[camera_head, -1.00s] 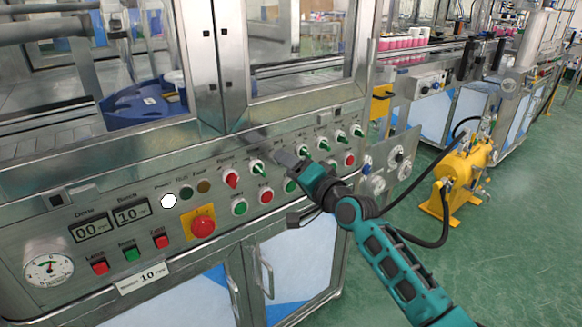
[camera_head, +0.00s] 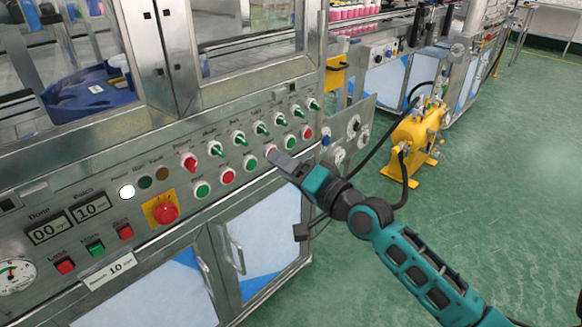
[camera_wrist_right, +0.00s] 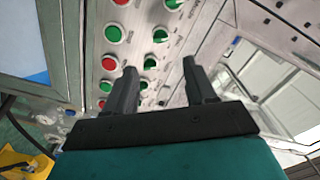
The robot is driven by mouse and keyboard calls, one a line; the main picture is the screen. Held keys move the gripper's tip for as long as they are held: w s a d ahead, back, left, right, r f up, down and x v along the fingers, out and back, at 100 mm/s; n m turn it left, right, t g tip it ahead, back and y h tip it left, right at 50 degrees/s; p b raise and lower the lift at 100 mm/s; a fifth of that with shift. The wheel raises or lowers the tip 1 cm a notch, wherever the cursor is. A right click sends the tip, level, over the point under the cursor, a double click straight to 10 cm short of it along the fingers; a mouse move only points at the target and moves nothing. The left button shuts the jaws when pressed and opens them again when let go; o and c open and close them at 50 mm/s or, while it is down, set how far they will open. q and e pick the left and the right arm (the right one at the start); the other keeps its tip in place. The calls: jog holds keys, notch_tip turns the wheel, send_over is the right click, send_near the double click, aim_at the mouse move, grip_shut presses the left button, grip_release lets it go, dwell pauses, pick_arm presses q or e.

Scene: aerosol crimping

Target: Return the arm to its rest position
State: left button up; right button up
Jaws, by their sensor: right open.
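My right arm comes in from the lower right in the head view. Its right gripper (camera_head: 279,160) is in front of the machine's control panel (camera_head: 140,205), close to the lower row of round buttons. The right wrist view shows its two fingers (camera_wrist_right: 162,88) apart, with nothing between them and the panel's red and green buttons beyond. I cannot tell in the head view whether the fingertips touch the panel. My left gripper is not in view.
A red emergency knob (camera_head: 165,212) on a yellow plate sits left on the panel. Metal cabinet doors (camera_head: 265,235) are below. A yellow pump unit (camera_head: 415,140) stands on the green floor (camera_head: 480,215) at right, where the floor is largely clear.

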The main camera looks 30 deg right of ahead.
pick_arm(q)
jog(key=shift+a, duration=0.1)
pick_arm(e)
jog(key=shift+s+d, duration=0.25)
jog(key=shift+s, duration=0.4)
pick_arm(q)
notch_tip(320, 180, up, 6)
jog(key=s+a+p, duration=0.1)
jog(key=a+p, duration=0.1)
jog(key=p, duration=0.8)
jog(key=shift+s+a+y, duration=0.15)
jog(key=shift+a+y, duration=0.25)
pick_arm(e)
jog(key=s+a+f+n+g+h, duration=0.2)
jog(key=s+f+n, duration=0.3)
jog(key=s, duration=0.5)
jog(key=s+a+f+n+g+h, duration=0.2)
jog(key=s+a+f+n+g, duration=0.1)
jog(key=s+f, duration=0.6)
jog(key=shift+s+n+g, duration=0.45)
jog(key=shift+n+g, duration=0.15)
jog(key=shift+n, duration=0.6)
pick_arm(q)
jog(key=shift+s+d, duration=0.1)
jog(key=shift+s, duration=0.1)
pick_arm(e)
jog(key=shift+a, duration=0.1)
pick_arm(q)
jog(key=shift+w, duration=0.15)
